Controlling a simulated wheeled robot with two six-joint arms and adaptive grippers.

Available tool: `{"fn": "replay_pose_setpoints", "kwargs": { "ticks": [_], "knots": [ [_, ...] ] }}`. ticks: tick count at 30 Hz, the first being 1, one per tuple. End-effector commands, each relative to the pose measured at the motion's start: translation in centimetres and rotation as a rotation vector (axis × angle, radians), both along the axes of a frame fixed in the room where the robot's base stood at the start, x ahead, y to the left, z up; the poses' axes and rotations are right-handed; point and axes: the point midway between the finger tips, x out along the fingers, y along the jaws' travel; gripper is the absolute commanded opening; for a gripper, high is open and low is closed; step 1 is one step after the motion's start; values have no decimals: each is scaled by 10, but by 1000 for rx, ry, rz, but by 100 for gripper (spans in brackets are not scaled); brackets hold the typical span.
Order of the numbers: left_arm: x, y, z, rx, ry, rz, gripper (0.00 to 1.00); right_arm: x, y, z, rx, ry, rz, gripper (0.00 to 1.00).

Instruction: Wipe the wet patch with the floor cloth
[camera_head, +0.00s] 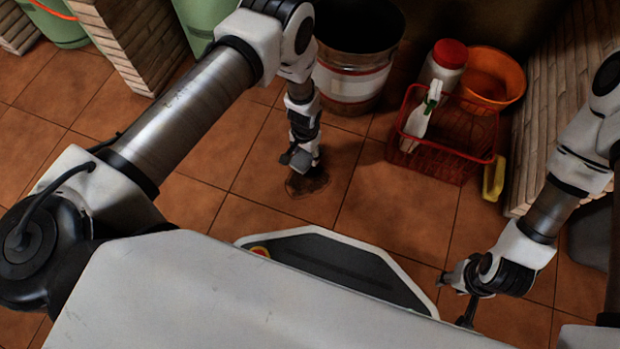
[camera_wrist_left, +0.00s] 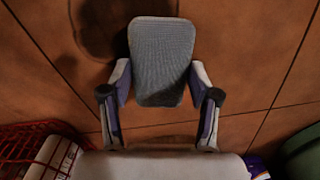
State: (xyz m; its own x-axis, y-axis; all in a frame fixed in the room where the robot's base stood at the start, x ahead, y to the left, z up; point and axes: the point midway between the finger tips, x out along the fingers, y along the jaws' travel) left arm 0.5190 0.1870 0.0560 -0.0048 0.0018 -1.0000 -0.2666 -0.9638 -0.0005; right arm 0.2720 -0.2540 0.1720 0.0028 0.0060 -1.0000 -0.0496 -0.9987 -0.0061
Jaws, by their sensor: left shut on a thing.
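The floor cloth (camera_wrist_left: 162,62) is a grey, ribbed, block-like piece in the left wrist view. My left gripper (camera_head: 301,158) is shut on it, with a finger at each side, low over the tiles. In the head view the cloth (camera_head: 297,160) is small and partly hidden by the gripper. The wet patch (camera_head: 310,185) is a dark stain on the floor just below the gripper. It also shows in the left wrist view (camera_wrist_left: 98,28), partly behind the cloth. Whether the cloth touches the floor is unclear. My right gripper (camera_head: 458,296) is empty, its fingers apart, at the lower right.
A red wire basket (camera_head: 440,165) with a spray bottle (camera_head: 417,122) stands right of the patch. Behind are a metal bucket (camera_head: 352,85), a white jar with red lid (camera_head: 446,66) and an orange tub (camera_head: 505,70). Floor left of the patch is clear.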

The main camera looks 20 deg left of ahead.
Motion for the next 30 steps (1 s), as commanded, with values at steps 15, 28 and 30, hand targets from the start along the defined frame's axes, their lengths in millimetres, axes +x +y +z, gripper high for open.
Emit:
{"fn": "replay_pose_setpoints", "kwargs": {
  "ticks": [15, 28, 30],
  "knots": [
    [-4, 2, 45, -1, 0, 5, 34, -3, 1, 50, 1, 8, 9, 40],
    [-6, 3, 61, -1, 1, 6, 34, -3, 1, 65, 1, 8, 11, 40],
    [-6, 3, 61, -1, 0, 6, 34, -3, 1, 65, 1, 8, 11, 40]
  ]
}}
